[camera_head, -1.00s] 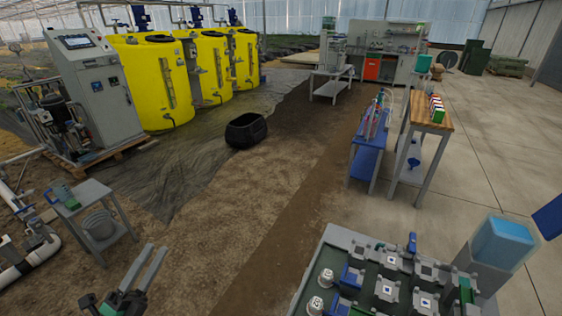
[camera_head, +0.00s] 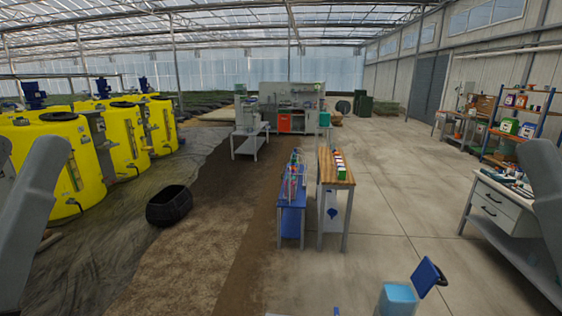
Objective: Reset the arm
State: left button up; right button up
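My two grey arm links stand at the left and right edges of the head view. Neither gripper shows in this view, so I cannot see whether they are open or hold anything.
A black tub (camera_head: 169,205) sits on the ground before the yellow tanks (camera_head: 125,140). A blue cart (camera_head: 291,215) and a wood-topped table (camera_head: 335,175) stand ahead. A light-blue container (camera_head: 397,300) is at the bottom edge, a white drawer bench (camera_head: 500,208) at right. The concrete between is clear.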

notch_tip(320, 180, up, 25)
jog(key=p, duration=2.1)
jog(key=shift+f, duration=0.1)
